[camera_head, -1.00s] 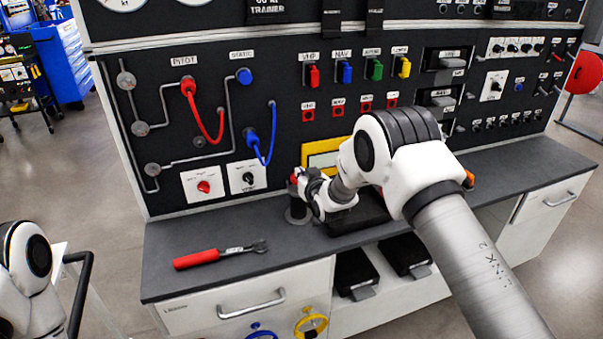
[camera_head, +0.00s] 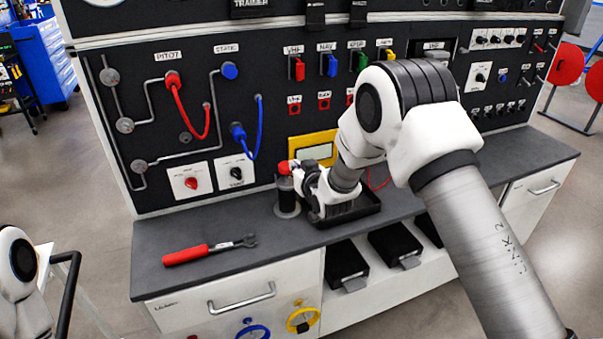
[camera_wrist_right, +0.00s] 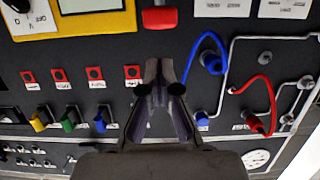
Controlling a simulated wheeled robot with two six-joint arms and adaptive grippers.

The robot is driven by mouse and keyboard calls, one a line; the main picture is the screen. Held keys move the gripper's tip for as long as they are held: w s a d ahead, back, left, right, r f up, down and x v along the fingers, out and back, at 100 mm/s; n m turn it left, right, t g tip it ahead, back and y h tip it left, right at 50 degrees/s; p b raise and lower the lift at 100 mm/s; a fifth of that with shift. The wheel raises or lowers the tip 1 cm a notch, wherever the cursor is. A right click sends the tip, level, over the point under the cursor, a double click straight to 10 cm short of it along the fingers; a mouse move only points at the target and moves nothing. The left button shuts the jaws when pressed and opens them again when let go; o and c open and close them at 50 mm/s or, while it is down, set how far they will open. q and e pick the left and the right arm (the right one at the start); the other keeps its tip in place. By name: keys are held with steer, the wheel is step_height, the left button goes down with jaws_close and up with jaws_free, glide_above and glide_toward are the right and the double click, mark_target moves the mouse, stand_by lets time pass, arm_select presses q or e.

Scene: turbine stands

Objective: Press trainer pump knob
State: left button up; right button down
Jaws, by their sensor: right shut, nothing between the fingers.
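The pump is a dark upright cylinder (camera_head: 287,190) on the bench, with a red knob (camera_head: 284,168) on top. The red knob also shows at the top middle of the right wrist view (camera_wrist_right: 159,17). My right gripper (camera_wrist_right: 160,85) is shut and empty, with its fingertips close together and apart from the knob in the picture. In the head view my right wrist is just right of the pump, and its fingers are hard to make out there. My left arm shows at the lower left, but its gripper is out of view.
A red-handled wrench (camera_head: 210,250) lies on the bench, left of the pump. A black tray (camera_head: 350,213) sits under my right wrist. Behind stands the panel with a yellow meter (camera_head: 318,137), hoses and switches. The bench's left part is mostly clear.

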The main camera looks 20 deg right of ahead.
steer(key=v, duration=0.3)
steer(key=shift+s+r, duration=0.15)
steer(key=shift+s, duration=0.25)
stand_by(1.3)
